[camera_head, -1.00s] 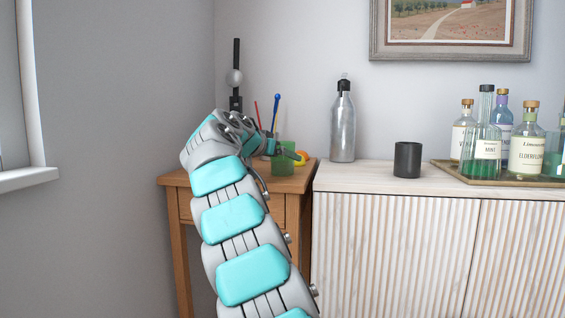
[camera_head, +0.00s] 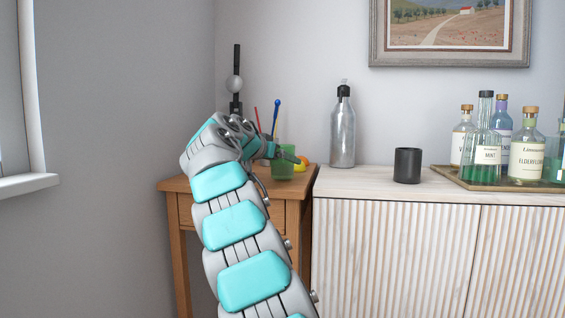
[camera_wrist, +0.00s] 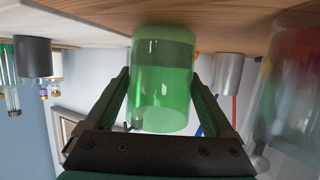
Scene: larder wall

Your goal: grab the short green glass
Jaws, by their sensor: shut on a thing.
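The short green glass (camera_wrist: 163,85) is a see-through green tumbler. In the wrist view it fills the space between the two dark fingers of my gripper (camera_wrist: 163,97), which is shut on it. That view is upside down, with the wooden top above. In the head view the glass (camera_head: 283,166) shows at the right end of the small wooden table (camera_head: 291,190), partly covered by my gripper (camera_head: 283,154). I cannot tell whether its base touches the table.
A grey cylinder (camera_wrist: 229,72) and a large clear vessel (camera_wrist: 288,85) stand close by in the wrist view. A yellow item (camera_head: 299,166) lies behind the glass. A steel bottle (camera_head: 342,130) and a dark cup (camera_head: 407,165) stand on the white cabinet (camera_head: 345,183).

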